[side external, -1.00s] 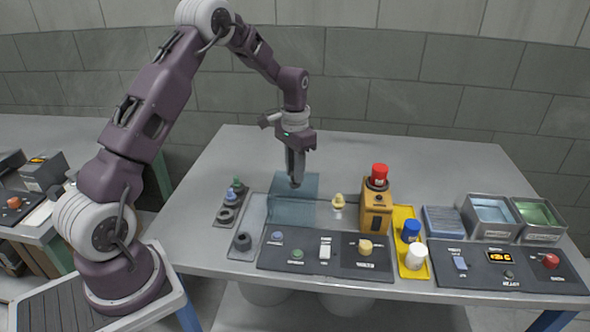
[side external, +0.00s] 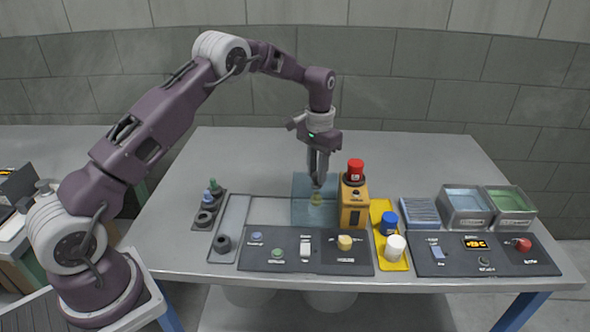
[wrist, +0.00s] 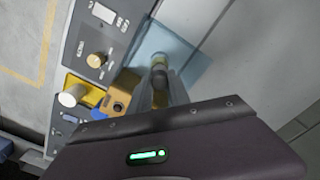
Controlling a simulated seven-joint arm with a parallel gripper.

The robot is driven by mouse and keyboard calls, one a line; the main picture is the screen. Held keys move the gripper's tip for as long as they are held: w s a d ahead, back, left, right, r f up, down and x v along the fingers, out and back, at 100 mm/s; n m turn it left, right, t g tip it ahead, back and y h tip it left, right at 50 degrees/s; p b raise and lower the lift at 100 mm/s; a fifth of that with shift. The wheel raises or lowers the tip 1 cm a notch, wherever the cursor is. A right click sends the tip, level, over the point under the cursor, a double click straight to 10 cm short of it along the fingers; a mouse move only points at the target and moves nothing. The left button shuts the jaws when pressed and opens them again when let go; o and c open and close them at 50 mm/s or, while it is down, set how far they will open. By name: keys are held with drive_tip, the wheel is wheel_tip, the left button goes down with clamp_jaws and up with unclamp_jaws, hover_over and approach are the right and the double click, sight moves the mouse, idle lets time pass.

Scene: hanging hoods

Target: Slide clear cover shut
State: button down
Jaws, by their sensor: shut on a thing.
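The clear cover (side external: 300,208) is a bluish see-through panel on the table, left of the orange box. A small yellow piece (side external: 316,199) shows through it. My gripper (side external: 317,184) points down at the cover, its fingers shut on what looks like the cover's small grip. In the wrist view my gripper (wrist: 159,72) has its fingertips around a small round part, with the blue cover (wrist: 186,56) spread beyond it. The fingers partly hide the grip.
The orange box (side external: 354,205) with a red-topped button stands close to my gripper's right. Dark control panels (side external: 290,262) line the front. A yellow tray (side external: 378,216) with blue and white knobs and two open bins (side external: 465,209) are at the right. The table behind is clear.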

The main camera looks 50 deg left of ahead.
drive_tip(key=shift+w+d+r, duration=0.1)
drive_tip(key=shift+w+d, duration=0.2)
drive_tip(key=c, duration=1.2)
unclamp_jaws()
wheel_tip(320, 180, up, 7)
